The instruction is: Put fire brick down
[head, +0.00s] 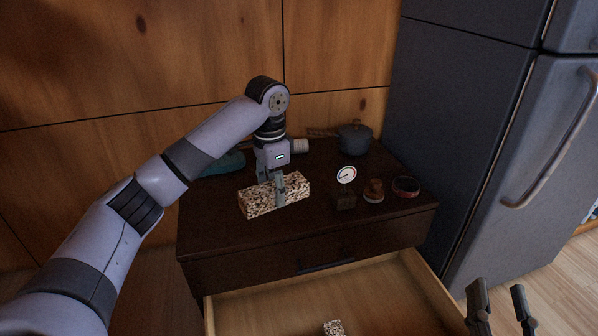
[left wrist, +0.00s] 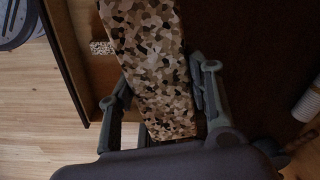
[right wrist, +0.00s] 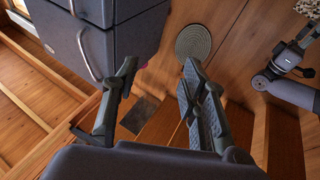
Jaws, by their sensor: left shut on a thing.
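The fire brick (head: 260,200) is a long block with a speckled cream, brown and black pattern. My left gripper (head: 279,192) is shut on it from above, with a finger on its near side. The brick is at the dark cabinet top (head: 240,235); I cannot tell whether it rests on it or hangs just above. In the left wrist view the brick (left wrist: 152,65) lies between the fingers. My right gripper (head: 503,308) is open and empty at the lower right, also seen in the right wrist view (right wrist: 160,85).
An open drawer (head: 285,305) below holds a small speckled block (head: 333,327). On the cabinet top stand a dial gauge (head: 346,175), a small brown item (head: 373,190), a round red-rimmed item (head: 406,186) and a grey pot (head: 355,136). A fridge (head: 460,110) stands at right.

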